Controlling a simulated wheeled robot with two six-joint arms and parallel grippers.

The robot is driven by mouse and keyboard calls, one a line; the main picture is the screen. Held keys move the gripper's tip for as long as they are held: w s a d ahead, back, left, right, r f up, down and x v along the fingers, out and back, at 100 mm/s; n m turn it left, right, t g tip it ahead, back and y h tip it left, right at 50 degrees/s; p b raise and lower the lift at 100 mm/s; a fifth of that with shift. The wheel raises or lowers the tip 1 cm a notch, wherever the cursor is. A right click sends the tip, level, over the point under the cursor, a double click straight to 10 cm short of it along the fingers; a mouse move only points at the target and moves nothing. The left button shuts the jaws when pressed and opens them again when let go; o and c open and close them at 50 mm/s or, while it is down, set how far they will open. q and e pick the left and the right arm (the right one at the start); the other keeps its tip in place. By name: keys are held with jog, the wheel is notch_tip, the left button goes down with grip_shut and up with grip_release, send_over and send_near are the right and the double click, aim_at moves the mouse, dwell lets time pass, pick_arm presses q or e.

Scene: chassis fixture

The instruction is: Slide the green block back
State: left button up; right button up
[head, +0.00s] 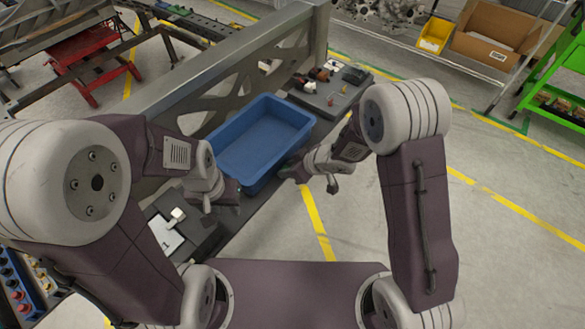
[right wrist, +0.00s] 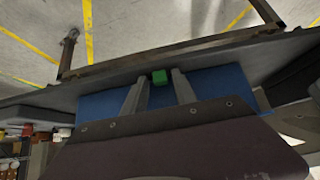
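The green block (right wrist: 159,77) shows in the right wrist view, between the tips of my right gripper's fingers (right wrist: 160,84). The fingers stand apart, with a narrow gap seeming to show beside the block; contact is hard to judge. In the head view my right gripper (head: 290,172) is at the near right side of the blue bin (head: 262,138), and I cannot make out the block there. My left gripper (head: 226,192) is at the bin's near left side; its fingers are too hidden to tell their state.
A grey metal frame (head: 215,75) runs behind the bin. A grey tray with small parts (head: 335,85) lies beyond the bin, and a dark case (head: 175,225) lies at the near left. Open floor (head: 500,200) lies to the right.

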jog(key=shift+c, duration=0.2)
pick_arm(q)
jog(key=shift+a, duration=0.1)
pick_arm(e)
grip_shut()
jog(key=shift+s+d, duration=0.4)
jog(key=shift+d, duration=0.15)
jog(key=shift+o, duration=1.4)
grip_release()
pick_arm(q)
jog(key=shift+r+p, duration=1.8)
jog(key=shift+p, duration=0.05)
pick_arm(e)
jog(key=shift+v, duration=2.85)
jog(key=shift+s+d+f, duration=0.1)
jog(key=shift+d+f, duration=0.1)
